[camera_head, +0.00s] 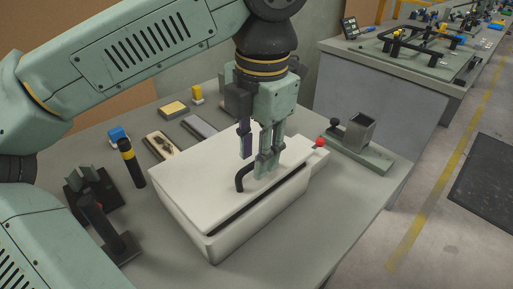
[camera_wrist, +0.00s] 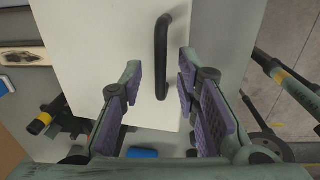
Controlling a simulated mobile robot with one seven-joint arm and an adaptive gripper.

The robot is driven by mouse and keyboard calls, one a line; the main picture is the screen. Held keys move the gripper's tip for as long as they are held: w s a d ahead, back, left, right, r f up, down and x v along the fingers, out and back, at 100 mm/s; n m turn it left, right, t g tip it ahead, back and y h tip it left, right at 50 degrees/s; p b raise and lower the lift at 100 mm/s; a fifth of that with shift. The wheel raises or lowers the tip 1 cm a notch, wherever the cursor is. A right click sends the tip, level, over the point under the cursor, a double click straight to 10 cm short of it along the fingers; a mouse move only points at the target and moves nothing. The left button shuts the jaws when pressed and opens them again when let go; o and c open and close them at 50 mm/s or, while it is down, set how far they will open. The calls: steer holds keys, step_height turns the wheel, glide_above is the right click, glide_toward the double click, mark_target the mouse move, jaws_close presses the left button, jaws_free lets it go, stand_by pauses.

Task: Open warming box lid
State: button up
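The white warming box (camera_head: 225,238) stands on the grey bench, with its white lid (camera_head: 195,180) lying over it. A dark gap shows between lid and box along the front right edge. A black bar handle (camera_head: 241,178) rises from the lid; it also shows in the wrist view (camera_wrist: 161,60). My gripper (camera_head: 257,168) points down at the lid, close to the handle. In the wrist view, my gripper (camera_wrist: 160,70) has its purple-padded fingers apart, with the handle between their tips and clear space on both sides. Whether the fingertips touch the lid cannot be told.
A red knob (camera_head: 320,142) sits at the box's right end. A metal holder on a green base (camera_head: 360,145) stands to the right. A black and yellow cylinder (camera_head: 131,163) and dark stands (camera_head: 105,225) are at the left. The bench front right is clear.

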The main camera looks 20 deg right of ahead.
steer(key=shift+c, duration=0.6)
jaws_close()
stand_by(0.3)
